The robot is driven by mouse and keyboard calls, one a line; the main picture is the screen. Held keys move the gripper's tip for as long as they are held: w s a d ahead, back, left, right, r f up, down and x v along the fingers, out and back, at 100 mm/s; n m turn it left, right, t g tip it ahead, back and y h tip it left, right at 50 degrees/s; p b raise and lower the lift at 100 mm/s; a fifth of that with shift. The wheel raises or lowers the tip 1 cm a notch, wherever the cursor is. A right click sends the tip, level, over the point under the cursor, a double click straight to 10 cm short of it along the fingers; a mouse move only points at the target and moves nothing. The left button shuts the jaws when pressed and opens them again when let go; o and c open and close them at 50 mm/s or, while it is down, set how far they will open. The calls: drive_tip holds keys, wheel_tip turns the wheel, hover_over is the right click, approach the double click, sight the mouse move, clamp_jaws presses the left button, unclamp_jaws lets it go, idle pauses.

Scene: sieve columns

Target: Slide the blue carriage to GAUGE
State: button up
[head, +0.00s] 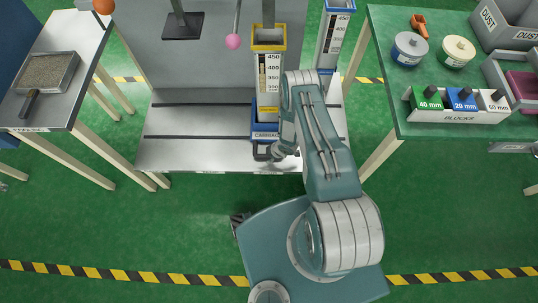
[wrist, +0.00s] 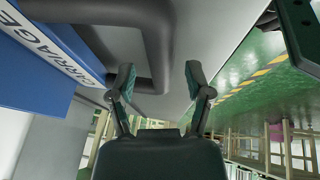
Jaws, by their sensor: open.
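The blue carriage (head: 265,130) stands on the grey bench at its front right. It bears a clear column (head: 268,75) with a yellow rim and a printed scale. In the wrist view the carriage (wrist: 50,60) fills the upper left, its label facing me. A dark looped handle (wrist: 158,40) projects from it; the handle also shows in the head view (head: 261,154). My gripper (wrist: 159,72) is open, one finger on each side of the handle's outer bar; contact cannot be told. In the head view the arm partly hides the gripper (head: 275,153). I cannot read a GAUGE mark.
The bench (head: 190,150) has dark grooves and free room left of the carriage. A pink ball on a rod (head: 233,42) hangs over it. A blue-rimmed column (head: 331,40) stands behind right. A block rack (head: 457,106) is on the green table; a sieve (head: 48,73) is left.

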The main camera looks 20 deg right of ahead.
drive_tip(key=shift+a+f, duration=0.2)
drive_tip(key=shift+c, duration=0.3)
drive_tip(key=shift+d, duration=0.1)
clamp_jaws()
drive_tip(key=shift+w, duration=0.1)
